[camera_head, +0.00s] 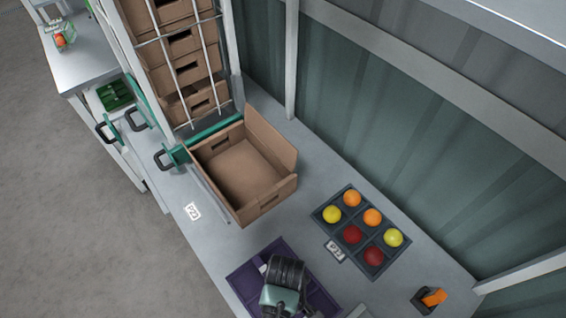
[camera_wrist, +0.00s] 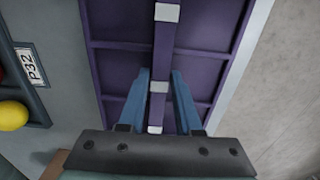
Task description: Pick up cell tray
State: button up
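A purple tray with divided cells (camera_head: 243,283) lies on the bench at the bottom of the head view, partly covered by my wrist. In the wrist view the purple tray (camera_wrist: 121,70) fills the middle, with a central rib carrying white patches. My gripper (camera_wrist: 161,72) has its two blue fingers on either side of that rib, with the tips very near it. Whether they press on the rib cannot be told. The visible cells look empty. A dark cell tray (camera_head: 329,222) to the right holds several red, orange and yellow tomatoes; its edge shows in the wrist view (camera_wrist: 38,110).
An open cardboard box (camera_head: 270,202) stands on the bench behind the purple tray, below a rack of stacked boxes (camera_head: 190,70). A small dark holder with an orange item (camera_head: 433,297) is at the far right. A green corrugated wall (camera_head: 390,120) bounds the bench.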

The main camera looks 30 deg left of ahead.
grip_shut()
